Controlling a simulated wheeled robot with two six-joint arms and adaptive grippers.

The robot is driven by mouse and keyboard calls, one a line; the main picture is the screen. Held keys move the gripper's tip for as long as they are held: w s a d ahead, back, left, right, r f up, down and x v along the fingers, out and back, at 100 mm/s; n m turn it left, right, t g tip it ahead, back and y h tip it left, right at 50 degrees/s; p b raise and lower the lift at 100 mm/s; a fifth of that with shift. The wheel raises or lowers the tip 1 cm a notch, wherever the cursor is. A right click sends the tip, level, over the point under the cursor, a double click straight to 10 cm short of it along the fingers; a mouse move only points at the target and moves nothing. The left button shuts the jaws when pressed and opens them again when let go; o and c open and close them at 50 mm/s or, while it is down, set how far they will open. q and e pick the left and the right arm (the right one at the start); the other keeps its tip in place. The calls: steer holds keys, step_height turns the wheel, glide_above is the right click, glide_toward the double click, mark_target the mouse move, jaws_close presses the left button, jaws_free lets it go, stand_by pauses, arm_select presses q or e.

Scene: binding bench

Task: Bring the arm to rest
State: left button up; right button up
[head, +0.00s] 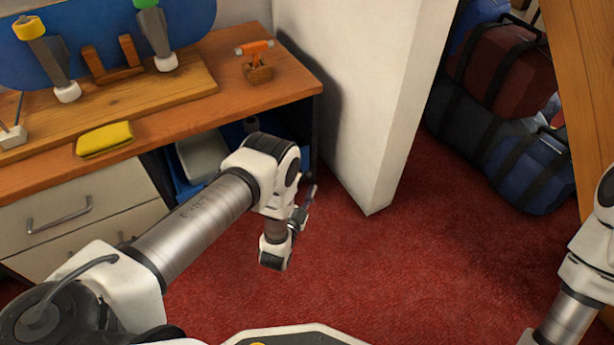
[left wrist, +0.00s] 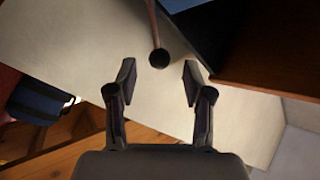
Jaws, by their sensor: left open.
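My left arm reaches in from the left in the head view, bent at the elbow, with its wrist hanging over the red carpet in front of the bench. My left gripper (head: 306,205) is small and partly hidden behind the wrist. In the left wrist view its two dark fingers (left wrist: 158,85) stand apart, open, with nothing held between them. A thin brown rod with a dark round end (left wrist: 159,58) shows beyond the fingertips; I cannot tell its distance. My right arm shows at the right edge of the head view; its gripper is out of frame.
The wooden bench (head: 292,87) carries a yellow cloth (head: 104,139), an orange-handled tool (head: 255,62) and a blue board (head: 90,30) with clamps. A white partition (head: 375,100) stands beside the arm. Bags (head: 530,165) lie at the right. The carpet (head: 400,265) is clear.

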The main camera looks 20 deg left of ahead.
arm_select(q)
steer(key=shift+s+d+f, duration=0.1)
steer(key=shift+s, duration=0.75)
steer(key=shift+s+d+f, duration=0.1)
steer(key=shift+s, duration=0.7)
